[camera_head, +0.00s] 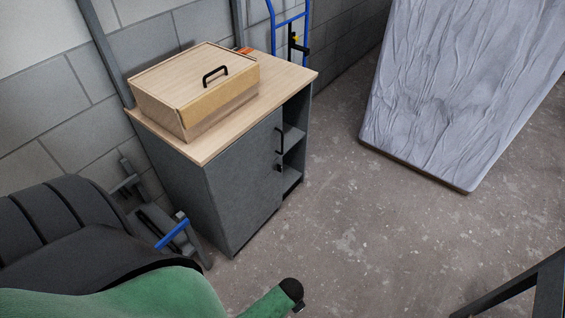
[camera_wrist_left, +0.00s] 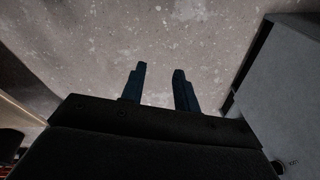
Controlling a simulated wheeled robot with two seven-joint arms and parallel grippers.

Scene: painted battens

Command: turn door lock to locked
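The cabinet (camera_head: 225,190) is grey with a light wooden top and stands against the block wall in the head view. Its closed grey door (camera_head: 240,170) has a black bar handle (camera_head: 279,141). A small dark door lock (camera_head: 279,168) sits just below the handle; its turn position is too small to tell. In the left wrist view my left gripper (camera_wrist_left: 160,70) has its two dark fingers apart, with only floor between them. A grey panel is at the right there, and a small round dark fitting (camera_wrist_left: 278,167) shows at the lower right. My right gripper is not in view.
A wooden box (camera_head: 195,90) with a black handle stands on the cabinet top. A black chair (camera_head: 60,230) is at the left, a blue hand truck (camera_head: 290,25) behind, and a wrapped slab (camera_head: 450,90) at the right. The concrete floor (camera_head: 370,220) in front is clear.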

